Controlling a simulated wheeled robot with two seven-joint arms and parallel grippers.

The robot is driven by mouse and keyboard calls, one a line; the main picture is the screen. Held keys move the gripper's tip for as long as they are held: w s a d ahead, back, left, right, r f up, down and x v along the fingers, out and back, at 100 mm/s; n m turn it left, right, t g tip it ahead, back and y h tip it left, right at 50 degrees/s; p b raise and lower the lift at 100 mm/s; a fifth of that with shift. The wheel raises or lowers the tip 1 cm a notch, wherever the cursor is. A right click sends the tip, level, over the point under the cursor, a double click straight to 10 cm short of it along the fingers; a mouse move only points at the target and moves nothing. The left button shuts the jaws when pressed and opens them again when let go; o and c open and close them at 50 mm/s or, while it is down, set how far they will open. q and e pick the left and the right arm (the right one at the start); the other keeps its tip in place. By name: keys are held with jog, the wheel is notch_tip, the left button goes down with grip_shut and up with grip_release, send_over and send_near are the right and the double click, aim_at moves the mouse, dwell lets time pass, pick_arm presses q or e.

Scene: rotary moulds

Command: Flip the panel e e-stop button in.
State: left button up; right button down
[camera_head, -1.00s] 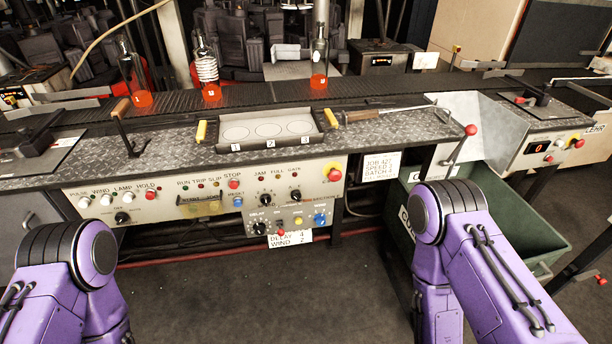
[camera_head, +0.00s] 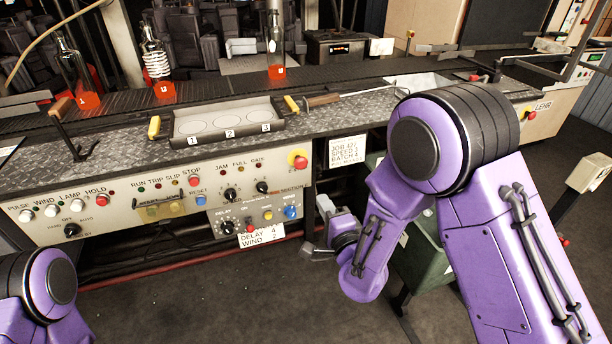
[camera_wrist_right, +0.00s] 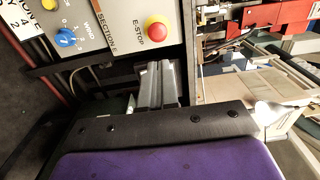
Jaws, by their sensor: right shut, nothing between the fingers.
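The panel E e-stop, a red mushroom button on a yellow ring (camera_head: 299,160), sits at the right end of the white control panel in the head view. In the right wrist view the button (camera_wrist_right: 157,28) shows beside the labels E-STOP and SECTION E. My right gripper (camera_head: 324,205) is low and a little right of the button in the head view, apart from it. In the wrist view its grey fingers (camera_wrist_right: 160,70) are together and empty, pointing toward the button with a gap between. My left gripper is out of view; only my left arm shows.
The control panel (camera_head: 120,208) carries knobs, lamps and a red STOP button (camera_head: 194,181). Above it are a tray with three round moulds (camera_head: 225,119) and bottles on the conveyor. A green bin (camera_head: 425,250) stands behind my right arm. Floor in front is clear.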

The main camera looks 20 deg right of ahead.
aim_at(302, 165)
jog(key=shift+w, duration=0.1)
jog(key=w+p, duration=0.1)
jog(key=w, duration=0.6)
jog(key=w+p, duration=0.1)
jog(key=w, duration=0.5)
jog(key=shift+w+a+f, duration=0.15)
jog(key=shift+w+a, duration=0.05)
jog(key=shift+w, duration=0.2)
